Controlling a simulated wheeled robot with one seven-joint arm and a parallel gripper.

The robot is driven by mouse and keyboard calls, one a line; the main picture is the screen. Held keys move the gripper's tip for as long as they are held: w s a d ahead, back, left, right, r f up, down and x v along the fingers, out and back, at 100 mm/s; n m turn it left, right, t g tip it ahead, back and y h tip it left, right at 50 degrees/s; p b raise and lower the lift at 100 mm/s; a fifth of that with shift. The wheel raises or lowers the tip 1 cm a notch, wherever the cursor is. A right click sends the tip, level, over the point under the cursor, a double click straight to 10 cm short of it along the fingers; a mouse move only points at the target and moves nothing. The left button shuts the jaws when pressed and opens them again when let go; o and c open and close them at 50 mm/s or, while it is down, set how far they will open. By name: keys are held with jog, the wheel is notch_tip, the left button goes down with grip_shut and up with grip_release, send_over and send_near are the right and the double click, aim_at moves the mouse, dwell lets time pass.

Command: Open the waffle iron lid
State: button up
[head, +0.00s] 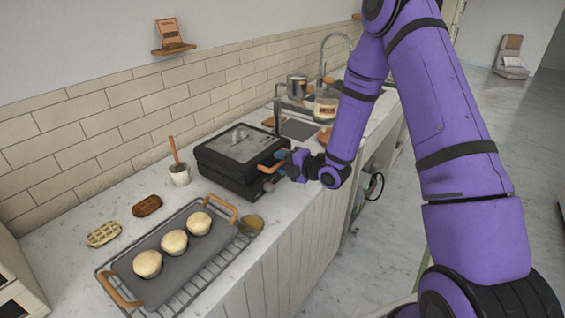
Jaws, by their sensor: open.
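The waffle iron (238,160) is a black box with a grey top panel, standing on the marble counter. Its lid looks closed down on the base. An orange-brown handle (271,168) sticks out at its front right. My gripper (279,164) is right at this handle, with its jaws open. The fingertips are small in the view, and I cannot tell whether they touch the handle. My purple arm comes in from the right.
A grey tray (178,268) with orange handles holds three pale round buns on a wire rack. Two waffles, one pale (104,234) and one brown (147,205), lie to its left. A white cup (179,176) with a wooden utensil stands left of the iron. The sink (375,92) lies beyond.

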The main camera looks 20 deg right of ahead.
jog(key=shift+c, duration=0.2)
grip_shut()
jog(key=shift+r, duration=0.15)
